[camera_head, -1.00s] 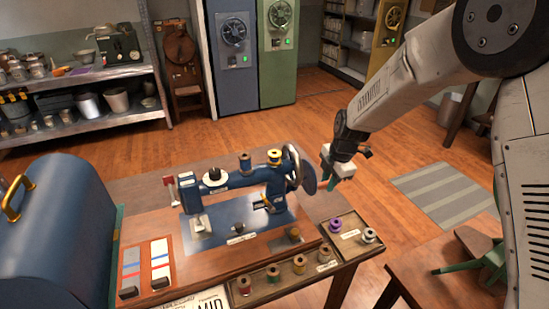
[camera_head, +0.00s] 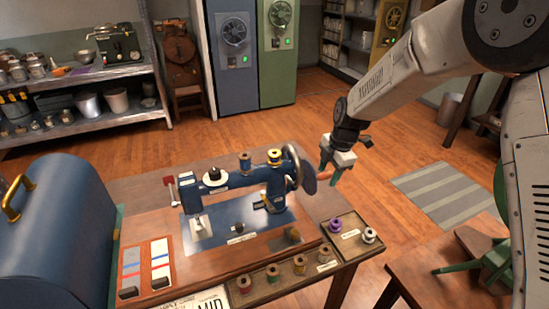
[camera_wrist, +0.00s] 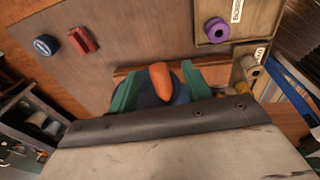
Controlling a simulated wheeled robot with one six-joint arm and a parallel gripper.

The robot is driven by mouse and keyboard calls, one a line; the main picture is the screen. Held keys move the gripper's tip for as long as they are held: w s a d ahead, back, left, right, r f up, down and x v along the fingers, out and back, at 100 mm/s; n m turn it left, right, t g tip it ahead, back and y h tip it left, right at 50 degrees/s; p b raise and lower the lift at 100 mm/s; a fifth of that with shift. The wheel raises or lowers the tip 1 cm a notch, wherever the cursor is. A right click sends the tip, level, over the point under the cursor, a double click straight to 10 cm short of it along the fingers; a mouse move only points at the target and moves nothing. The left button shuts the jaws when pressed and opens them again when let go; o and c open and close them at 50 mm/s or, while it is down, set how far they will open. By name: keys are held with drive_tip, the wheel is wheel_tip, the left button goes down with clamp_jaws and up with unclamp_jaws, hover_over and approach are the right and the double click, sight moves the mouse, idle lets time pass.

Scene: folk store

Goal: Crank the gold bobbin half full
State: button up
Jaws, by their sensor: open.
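The blue sewing machine (camera_head: 235,185) stands on the wooden table with a handwheel (camera_head: 309,179) at its right end. An orange crank handle (camera_head: 326,177) sticks out to the right of the wheel. My gripper (camera_head: 329,168) is at this handle, its green fingers open. In the wrist view the orange handle (camera_wrist: 161,80) lies between the two spread fingers (camera_wrist: 160,88); whether they touch it cannot be told. A gold-coloured bobbin (camera_head: 299,264) sits in the front tray.
A blue domed case (camera_head: 60,230) stands at left. Floor is open behind the table.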

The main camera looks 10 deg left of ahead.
wheel_tip(320, 180, up, 9)
drive_tip(key=d, duration=0.1)
drive_tip(key=shift+s+d, duration=0.25)
idle(0.9)
drive_tip(key=s+d+r+m, duration=0.4)
drive_tip(key=s+d+m, duration=0.3)
drive_tip(key=s, duration=0.6)
drive_tip(key=s+d+r+m+h, duration=0.1)
drive_tip(key=s+d+r+m, duration=0.3)
drive_tip(key=s+d+m, duration=0.4)
drive_tip(key=s+d+r+m, duration=0.4)
drive_tip(key=s+d+m, duration=0.3)
drive_tip(key=s, duration=1)
drive_tip(key=m, duration=0.3)
drive_tip(key=shift+s+d+t+h, duration=0.3)
drive_tip(key=shift+s+d+h, duration=0.05)
drive_tip(key=shift+h, duration=0.05)
